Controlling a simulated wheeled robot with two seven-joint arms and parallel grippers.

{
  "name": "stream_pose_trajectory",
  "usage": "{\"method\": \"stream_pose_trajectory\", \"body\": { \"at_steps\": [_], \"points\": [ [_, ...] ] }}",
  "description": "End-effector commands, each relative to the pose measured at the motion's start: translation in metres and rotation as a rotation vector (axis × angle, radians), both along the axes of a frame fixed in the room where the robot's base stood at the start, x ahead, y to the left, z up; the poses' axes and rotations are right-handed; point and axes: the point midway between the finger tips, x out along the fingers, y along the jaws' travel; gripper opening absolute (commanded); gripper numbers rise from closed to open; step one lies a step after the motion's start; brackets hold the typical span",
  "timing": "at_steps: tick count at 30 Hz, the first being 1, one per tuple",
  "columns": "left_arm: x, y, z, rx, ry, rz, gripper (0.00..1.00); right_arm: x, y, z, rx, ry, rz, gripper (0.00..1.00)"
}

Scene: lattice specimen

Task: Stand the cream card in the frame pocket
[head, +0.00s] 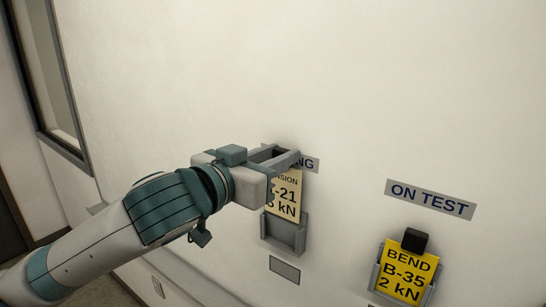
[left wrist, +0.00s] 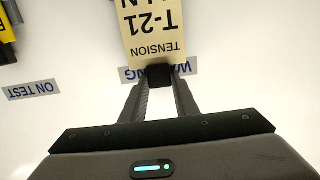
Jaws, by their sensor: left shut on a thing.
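That gripper is shut on the black tab at the card's top, which shows between the fingers (left wrist: 160,77) in the left wrist view. The card (left wrist: 155,32) appears upside down there. The grey frame pocket (head: 284,234) is directly below the card in the head view. The card's lower edge meets the pocket's upper part; I cannot tell whether it is inside. My right gripper is not in view.
A partly hidden WAITING label (head: 310,164) is behind my gripper. To the right, a yellow BEND B-35 card (head: 405,272) with a black tab stands in another holder below the ON TEST label (head: 431,199). A small blank plate (head: 284,270) is below the pocket.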

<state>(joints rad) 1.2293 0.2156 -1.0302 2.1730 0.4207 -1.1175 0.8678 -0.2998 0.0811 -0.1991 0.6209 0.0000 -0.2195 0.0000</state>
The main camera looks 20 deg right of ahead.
Motion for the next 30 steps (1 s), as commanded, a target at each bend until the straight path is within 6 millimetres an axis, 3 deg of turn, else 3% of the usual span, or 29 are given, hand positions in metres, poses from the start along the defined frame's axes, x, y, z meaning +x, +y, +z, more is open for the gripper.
{"method": "stream_pose_trajectory", "body": {
  "at_steps": [1,5,20,30],
  "points": [
    [0.001,-0.001,0.012,-0.01,-0.009,0.0,0.08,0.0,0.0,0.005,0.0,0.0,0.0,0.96],
    [0.001,-0.001,0.016,-0.01,-0.009,0.0,0.08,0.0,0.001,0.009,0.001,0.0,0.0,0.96],
    [0.0,0.0,0.016,-0.009,-0.01,0.0,0.08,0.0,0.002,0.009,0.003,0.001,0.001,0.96],
    [-0.013,0.016,0.013,-0.006,-0.004,-0.001,0.08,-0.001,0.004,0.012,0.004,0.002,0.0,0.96]
  ]
}}
